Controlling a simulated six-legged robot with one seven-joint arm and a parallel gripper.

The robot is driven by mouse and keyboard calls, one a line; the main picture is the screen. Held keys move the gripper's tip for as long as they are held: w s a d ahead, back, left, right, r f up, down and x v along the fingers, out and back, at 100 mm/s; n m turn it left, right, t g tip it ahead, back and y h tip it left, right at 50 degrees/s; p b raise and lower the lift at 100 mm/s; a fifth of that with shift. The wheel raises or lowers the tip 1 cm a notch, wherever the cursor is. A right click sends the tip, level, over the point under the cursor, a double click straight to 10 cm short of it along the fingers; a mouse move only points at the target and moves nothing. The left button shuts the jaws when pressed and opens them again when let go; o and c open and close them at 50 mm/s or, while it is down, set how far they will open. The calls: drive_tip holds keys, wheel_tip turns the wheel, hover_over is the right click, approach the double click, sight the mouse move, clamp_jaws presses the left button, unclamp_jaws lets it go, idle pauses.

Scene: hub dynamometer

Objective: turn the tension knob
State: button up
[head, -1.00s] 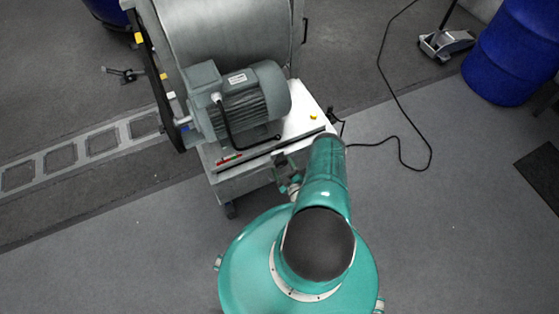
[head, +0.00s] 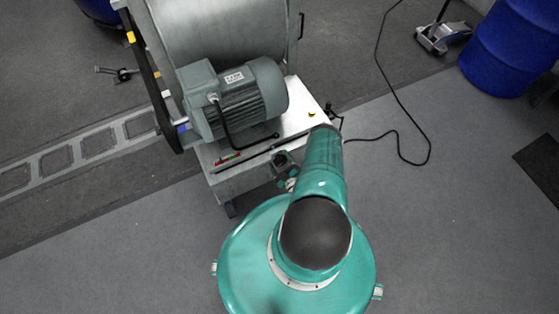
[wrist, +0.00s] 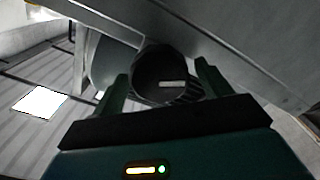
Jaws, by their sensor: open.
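The tension knob (wrist: 158,66) is a round dark knob with a short white mark, in the middle of the wrist view. My gripper (wrist: 160,82) is open, with one green finger on each side of the knob. A gap shows beside the knob on each side; I cannot tell how deep the fingers reach around it. The white mark lies nearly level. In the head view, my arm reaches the front edge of the dynamometer cart (head: 240,178), and a small dark part there is too small to tell as knob or gripper.
A grey motor (head: 240,98) sits on the cart beside a large drum (head: 220,30). A metal panel (wrist: 225,45) slants close above the knob in the wrist view. A black cable (head: 398,95) lies on the floor at right, near a blue barrel (head: 515,50). Floor right of the cart is mostly clear.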

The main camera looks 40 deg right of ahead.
drive_tip(key=shift+f, duration=0.1)
drive_tip(key=c, duration=1)
drive_tip(key=shift+m, duration=0.3)
drive_tip(key=m, duration=0.4)
drive_tip(key=shift+d, duration=0.15)
drive_tip(key=m, duration=0.6)
drive_tip(key=shift+d, duration=0.15)
drive_tip(key=m, duration=0.5)
drive_tip(key=shift+d, duration=0.1)
drive_tip(key=m, duration=0.5)
drive_tip(key=shift+d+m, duration=0.1)
drive_tip(key=shift+m, duration=0.3)
